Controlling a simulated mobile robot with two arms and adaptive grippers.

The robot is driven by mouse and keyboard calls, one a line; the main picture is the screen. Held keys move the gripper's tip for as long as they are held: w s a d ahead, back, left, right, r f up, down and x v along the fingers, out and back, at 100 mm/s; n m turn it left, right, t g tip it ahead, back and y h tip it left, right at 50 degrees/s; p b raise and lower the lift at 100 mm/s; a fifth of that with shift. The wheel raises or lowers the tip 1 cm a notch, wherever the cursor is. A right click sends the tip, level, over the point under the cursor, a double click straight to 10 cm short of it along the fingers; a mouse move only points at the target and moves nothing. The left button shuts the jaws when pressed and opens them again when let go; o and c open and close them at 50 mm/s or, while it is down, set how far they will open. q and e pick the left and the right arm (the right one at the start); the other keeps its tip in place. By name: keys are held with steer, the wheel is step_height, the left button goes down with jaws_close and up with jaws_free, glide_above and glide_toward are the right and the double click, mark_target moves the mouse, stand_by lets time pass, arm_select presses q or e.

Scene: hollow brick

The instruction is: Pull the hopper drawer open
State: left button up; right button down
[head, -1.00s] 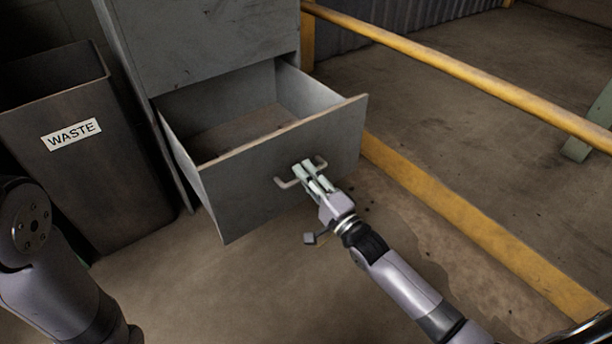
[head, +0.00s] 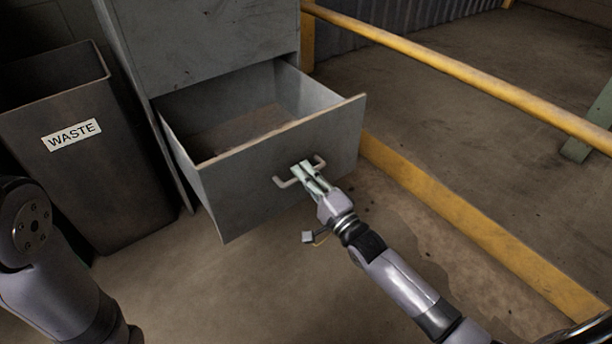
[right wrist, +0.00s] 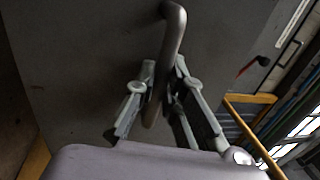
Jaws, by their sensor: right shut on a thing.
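The hopper drawer (head: 235,185) is a grey metal box that stands well out of the grey cabinet (head: 215,45), its inside showing empty. A bar handle (head: 283,183) is fixed across its front. My right gripper (head: 306,170) is shut on the handle near its middle. In the right wrist view the handle (right wrist: 174,40) runs between the two fingers of the right gripper (right wrist: 163,85), against the drawer front (right wrist: 90,50). My left arm shows at the lower left of the head view, but its gripper is out of view.
A dark waste bin (head: 100,190) labelled WASTE stands left of the cabinet. A yellow rail (head: 450,65) and a yellow floor curb (head: 450,215) run along the right. The concrete floor in front of the drawer is clear.

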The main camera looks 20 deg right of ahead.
steer(key=x, duration=0.2)
steer(key=shift+w+a+f, duration=0.1)
steer(key=shift+w+f, duration=0.15)
steer(key=shift+w, duration=0.15)
steer(key=c, duration=1.7)
jaws_free()
steer(key=shift+o, duration=0.2)
steer(key=shift+s, duration=0.1)
steer(key=v, duration=1.2)
steer(key=shift+r, duration=0.1)
